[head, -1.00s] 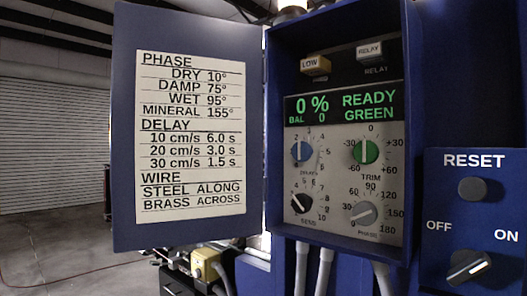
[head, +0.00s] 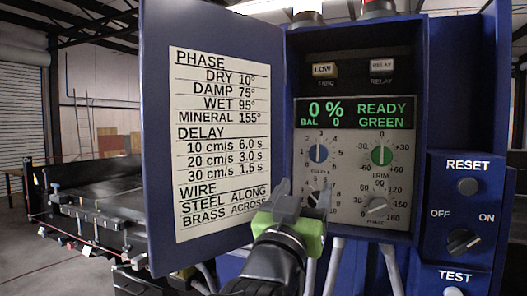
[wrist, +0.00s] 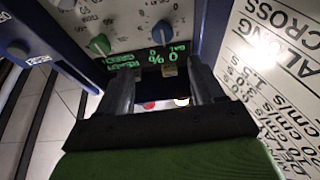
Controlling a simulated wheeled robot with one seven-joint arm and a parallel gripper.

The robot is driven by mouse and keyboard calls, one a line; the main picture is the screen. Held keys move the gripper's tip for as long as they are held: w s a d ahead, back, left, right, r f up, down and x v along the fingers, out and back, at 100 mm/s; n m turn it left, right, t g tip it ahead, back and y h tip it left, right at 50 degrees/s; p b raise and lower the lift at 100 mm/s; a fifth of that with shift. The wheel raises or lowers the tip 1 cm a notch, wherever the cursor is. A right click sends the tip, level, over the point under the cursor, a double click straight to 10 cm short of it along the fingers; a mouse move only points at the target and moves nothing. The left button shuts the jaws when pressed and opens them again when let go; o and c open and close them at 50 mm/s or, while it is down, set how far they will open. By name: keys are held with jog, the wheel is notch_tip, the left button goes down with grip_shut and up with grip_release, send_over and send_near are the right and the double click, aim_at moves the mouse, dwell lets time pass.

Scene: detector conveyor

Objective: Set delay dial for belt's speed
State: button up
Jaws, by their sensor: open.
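The door sheet (head: 220,140) lists delay as 10 cm/s 6.0 s, 20 cm/s 3.0 s, 30 cm/s 1.5 s. My gripper (head: 305,196) is open and empty, below the blue dial and in front of the panel's lower left, partly hiding the black dial. In the wrist view, the blue dial (wrist: 162,32) shows upside down beyond the gap between my fingers (wrist: 165,82), apart from them.
The green trim dial (head: 382,154) and grey phase dial (head: 377,207) sit to the right. The open door (head: 158,130) stands close on the left. A box with reset button (head: 468,186) and off/on switch (head: 463,242) is at right. A dark conveyor (head: 110,190) lies far left.

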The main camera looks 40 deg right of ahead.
aim_at(318, 154)
jog(key=p+x, duration=0.6)
jog(key=x, duration=0.7)
jog(key=shift+w+d+r, duration=0.1)
jog(key=shift+w+d, duration=0.1)
jog(key=shift+w, duration=0.1)
jog(key=shift+c, duration=0.3)
jog(key=c, duration=0.9)
jog(key=shift+c, duration=0.2)
